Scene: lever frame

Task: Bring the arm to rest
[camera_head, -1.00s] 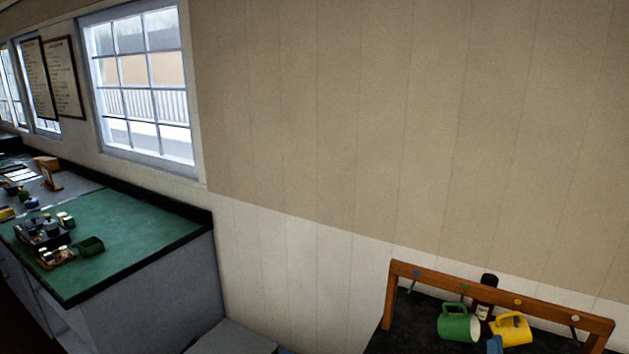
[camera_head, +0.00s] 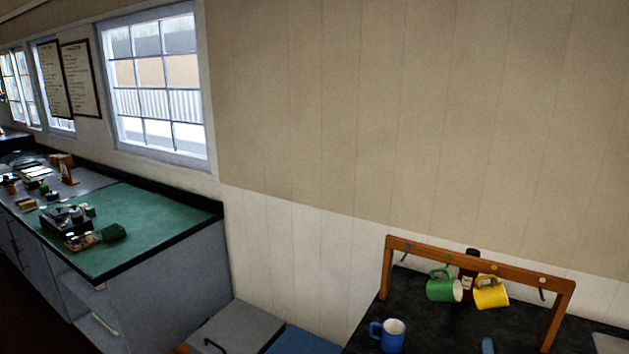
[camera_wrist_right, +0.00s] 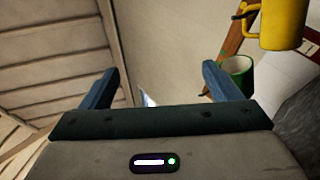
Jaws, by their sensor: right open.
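My right gripper (camera_wrist_right: 160,72) is open in the right wrist view, with nothing between its two blue-grey fingers. In the head view only a small blue-grey tip of the right gripper (camera_head: 487,346) shows at the bottom edge, in front of the wooden rack (camera_head: 420,249). The green mug (camera_head: 442,289) and the yellow mug (camera_head: 491,293) are at the rack, below its top bar. They also show at the right of the wrist view, the yellow mug (camera_wrist_right: 278,22) above the green mug (camera_wrist_right: 237,75), apart from the fingers. My left gripper is not in view.
A dark bottle (camera_head: 469,262) is behind the mugs. A green-topped counter (camera_head: 160,218) with small items stands at the left. Plain wall (camera_head: 400,120) fills the middle.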

